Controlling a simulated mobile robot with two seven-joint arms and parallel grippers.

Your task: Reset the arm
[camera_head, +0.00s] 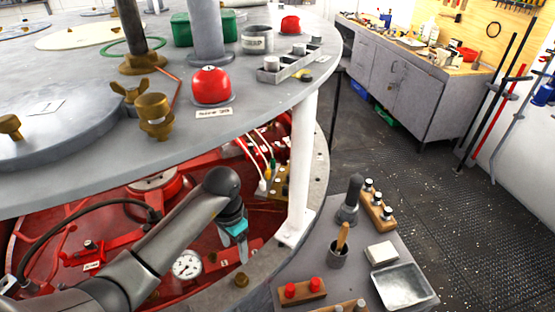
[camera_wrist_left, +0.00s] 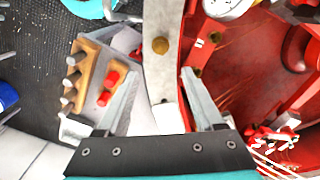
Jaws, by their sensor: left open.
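My left arm reaches in from the left in the head view, below the grey round deck. Its gripper (camera_head: 238,243) points down over the rim of the red lower bay, near the pressure gauge (camera_head: 187,264). In the left wrist view the gripper (camera_wrist_left: 160,78) has its two fingers spread apart with nothing held between them. A pale rim strip with a brass bolt (camera_wrist_left: 160,45) lies beyond the fingers. My right gripper is in neither view.
The deck (camera_head: 290,95) overhangs the arm, and a white post (camera_head: 302,150) stands right of the gripper. A small grey table (camera_head: 345,280) at lower right holds a metal tray (camera_head: 402,287), a cup (camera_head: 338,258) and wooden blocks. Open floor lies beyond.

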